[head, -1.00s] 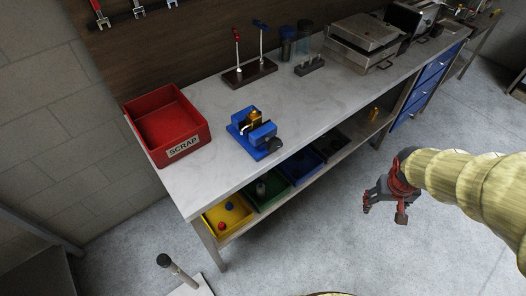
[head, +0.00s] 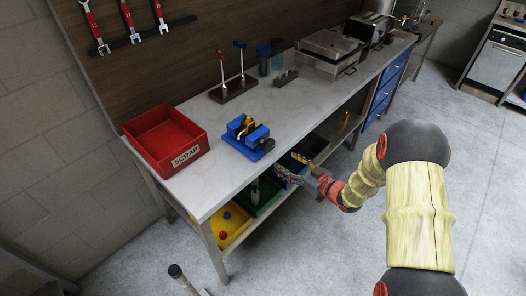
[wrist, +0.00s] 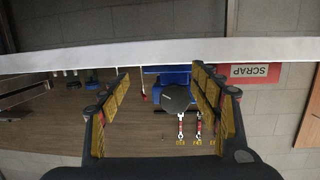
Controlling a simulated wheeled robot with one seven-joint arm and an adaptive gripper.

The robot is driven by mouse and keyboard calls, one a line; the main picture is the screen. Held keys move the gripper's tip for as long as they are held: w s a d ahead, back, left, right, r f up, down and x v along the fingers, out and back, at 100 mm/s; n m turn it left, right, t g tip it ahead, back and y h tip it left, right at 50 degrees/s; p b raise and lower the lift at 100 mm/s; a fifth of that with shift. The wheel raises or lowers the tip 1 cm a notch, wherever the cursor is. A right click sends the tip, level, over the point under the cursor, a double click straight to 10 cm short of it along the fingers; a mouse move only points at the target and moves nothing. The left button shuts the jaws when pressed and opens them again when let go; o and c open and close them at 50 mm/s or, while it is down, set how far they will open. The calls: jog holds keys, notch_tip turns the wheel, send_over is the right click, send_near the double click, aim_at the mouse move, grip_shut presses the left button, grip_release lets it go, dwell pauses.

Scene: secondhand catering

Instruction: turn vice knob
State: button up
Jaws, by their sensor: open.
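The blue vice (head: 240,143) stands on the bench top, with a brass-coloured piece between its jaws. Its dark round knob (head: 269,145) faces the front edge of the bench. My gripper (head: 294,167) is open and empty, in front of the bench edge, below and to the right of the knob in the head view. In the wrist view, which is upside down, the knob (wrist: 178,98) appears as a dark disc between the two yellow-padded fingers of my gripper (wrist: 160,74), farther off than the fingertips. The blue vice (wrist: 173,74) shows behind it. The fingers do not appear to touch the knob.
The red SCRAP bin (head: 190,154) stands left of the vice. A stand with red and blue levers (head: 232,90) is behind it. The bench edge (wrist: 140,54) crosses the wrist view. Coloured bins, including a yellow one (head: 235,236), sit on the shelf below.

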aim_at(271, 147)
jog(key=w+a+r, duration=0.1)
jog(key=a, duration=0.1)
jog(key=w+a+r+y+b, duration=0.1)
jog(key=a+r, duration=0.1)
jog(key=w+a+r+y, duration=0.1)
jog(key=w+a, duration=0.1)
jog(key=shift+a+r+t+b, duration=0.3)
jog(key=shift+a+r+t, duration=0.05)
jog(key=shift+t, duration=0.05)
jog(key=shift+w+a, duration=0.25)
jog(key=shift+w, duration=0.1)
jog(key=shift+c, duration=1.3)
jog(key=shift+n, duration=0.3)
jog(key=c, duration=0.9)
